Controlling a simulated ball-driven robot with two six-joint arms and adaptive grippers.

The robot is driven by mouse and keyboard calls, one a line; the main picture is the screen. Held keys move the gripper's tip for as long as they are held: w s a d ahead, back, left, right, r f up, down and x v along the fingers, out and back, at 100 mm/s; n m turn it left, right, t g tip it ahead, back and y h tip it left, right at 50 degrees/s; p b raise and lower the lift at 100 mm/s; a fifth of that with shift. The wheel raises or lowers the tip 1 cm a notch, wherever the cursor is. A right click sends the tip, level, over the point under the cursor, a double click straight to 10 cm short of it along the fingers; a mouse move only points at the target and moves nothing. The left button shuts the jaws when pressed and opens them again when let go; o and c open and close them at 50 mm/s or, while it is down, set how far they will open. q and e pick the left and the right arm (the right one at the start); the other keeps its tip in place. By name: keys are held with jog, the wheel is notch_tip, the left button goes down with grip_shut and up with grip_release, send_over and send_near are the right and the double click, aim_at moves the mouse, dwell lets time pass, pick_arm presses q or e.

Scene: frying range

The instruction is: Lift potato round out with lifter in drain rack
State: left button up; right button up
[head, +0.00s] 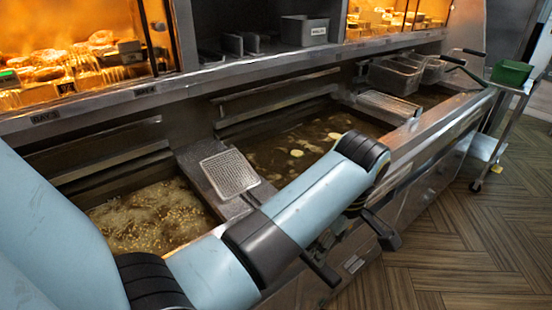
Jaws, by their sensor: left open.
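A square wire-mesh lifter (230,173) lies on the metal strip between two oil vats. Its dark handle passes behind my left arm, and its end seems to show below the arm. Pale potato rounds (297,153) float in the dark oil of the middle vat (275,133), among smaller bits. My left arm crosses the front of the fryer. My left gripper (383,232) is open, dark and partly hidden beyond the arm's end, at the fryer's front face. It is apart from the lifter's mesh. My right gripper is not in view.
The left vat (189,184) bubbles with small golden pieces. A second mesh piece (390,105) lies on the divider further right, near wire baskets (397,75). A green box (511,72) stands on a trolley at right. Lit food shelves line the back. The wooden floor (470,245) is clear.

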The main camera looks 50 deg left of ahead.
pick_arm(q)
jog(key=shift+w+f, duration=0.1)
jog(key=shift+f, duration=0.05)
jog(key=f, duration=0.3)
jog(key=shift+a+f, duration=0.25)
jog(key=shift+f, duration=0.1)
jog(key=f, duration=0.1)
jog(key=f+b, duration=0.1)
jog(key=f, duration=0.1)
jog(key=shift+a+f, duration=0.2)
jog(key=shift+f, duration=0.1)
jog(key=shift+f+b, duration=0.5)
jog(key=shift+f, duration=0.25)
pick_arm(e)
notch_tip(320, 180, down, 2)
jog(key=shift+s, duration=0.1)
pick_arm(q)
grip_shut()
